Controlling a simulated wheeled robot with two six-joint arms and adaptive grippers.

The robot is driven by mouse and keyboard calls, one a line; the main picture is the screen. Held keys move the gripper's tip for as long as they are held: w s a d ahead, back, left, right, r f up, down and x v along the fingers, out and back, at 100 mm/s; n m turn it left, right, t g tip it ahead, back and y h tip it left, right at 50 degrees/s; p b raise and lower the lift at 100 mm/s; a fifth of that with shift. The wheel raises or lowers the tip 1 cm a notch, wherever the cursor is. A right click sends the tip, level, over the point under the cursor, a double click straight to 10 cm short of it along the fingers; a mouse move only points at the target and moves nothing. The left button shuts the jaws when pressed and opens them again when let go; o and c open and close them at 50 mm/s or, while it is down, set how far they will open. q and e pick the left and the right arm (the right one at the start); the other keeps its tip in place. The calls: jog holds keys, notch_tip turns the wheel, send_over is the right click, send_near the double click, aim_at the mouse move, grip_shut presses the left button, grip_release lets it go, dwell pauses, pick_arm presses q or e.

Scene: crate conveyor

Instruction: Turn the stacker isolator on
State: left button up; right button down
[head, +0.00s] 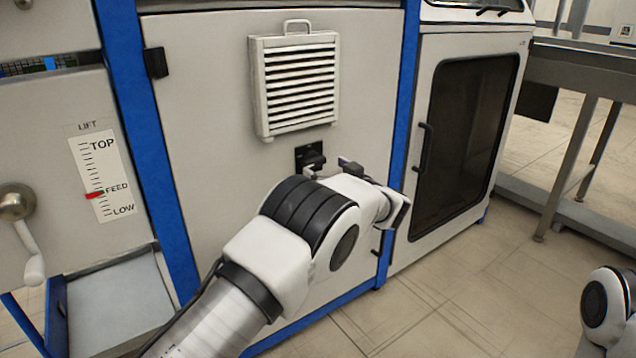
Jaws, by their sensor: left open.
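A small black switch, which looks like the isolator (309,153), is on the beige machine panel below the white louvred vent. Its lower part is partly covered by my gripper, and I cannot read its position or any marking. My left gripper (325,169) is at the switch's lower right, with its fingers close to it. The fingers are open; whether they touch the switch cannot be told. My left wrist and forearm cover the panel below. My right gripper is out of view; only part of my right arm shows at the lower right.
The louvred vent (299,82) juts from the panel just above the switch. Blue frame posts (150,150) bound the panel. A dark-windowed door (465,140) with a black handle is to the right. A lift scale (103,178) and crank (20,215) are left.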

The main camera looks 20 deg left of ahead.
aim_at(317, 162)
pick_arm(q)
jog(key=x, duration=0.3)
jog(key=shift+w+a, duration=0.15)
jog(key=shift+r, duration=0.1)
jog(key=c, duration=1.1)
jog(key=shift+c, duration=0.2)
